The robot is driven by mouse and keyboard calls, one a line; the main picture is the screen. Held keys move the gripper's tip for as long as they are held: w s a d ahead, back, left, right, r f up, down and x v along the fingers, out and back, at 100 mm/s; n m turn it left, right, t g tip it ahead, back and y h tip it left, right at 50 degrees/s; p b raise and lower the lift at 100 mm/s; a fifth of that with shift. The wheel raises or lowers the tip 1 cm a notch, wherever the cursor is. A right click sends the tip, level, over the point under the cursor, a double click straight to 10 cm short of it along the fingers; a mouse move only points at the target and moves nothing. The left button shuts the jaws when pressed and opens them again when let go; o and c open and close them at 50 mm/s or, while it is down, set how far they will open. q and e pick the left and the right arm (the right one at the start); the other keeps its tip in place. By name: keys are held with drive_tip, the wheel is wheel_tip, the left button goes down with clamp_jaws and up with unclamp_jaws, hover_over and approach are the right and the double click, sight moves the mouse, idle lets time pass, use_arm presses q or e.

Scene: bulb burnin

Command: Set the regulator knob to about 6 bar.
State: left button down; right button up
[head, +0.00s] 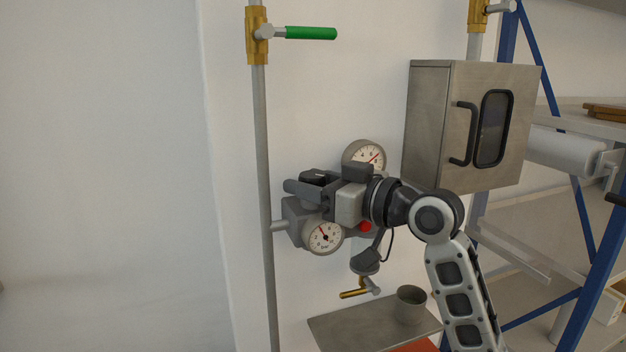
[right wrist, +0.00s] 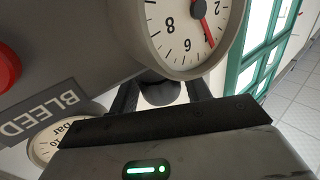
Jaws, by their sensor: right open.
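The black regulator knob (head: 313,177) sits on top of the grey regulator body on the wall. It also shows in the right wrist view (right wrist: 160,92), between the two dark fingers. My right gripper (head: 308,186) is open, with one finger on each side of the knob; I cannot tell whether they touch it. The lower round gauge (head: 323,238) is on the regulator's front. My left gripper is not in view.
An upper gauge (head: 365,153) is just behind my gripper. A red button (head: 365,227) is close below it. A vertical pipe (head: 264,150) with a green-handled valve (head: 310,33) stands left. A steel cabinet (head: 435,125) is right; a cup (head: 410,304) stands on a shelf below.

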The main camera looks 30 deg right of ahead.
drive_tip(key=c, duration=0.7)
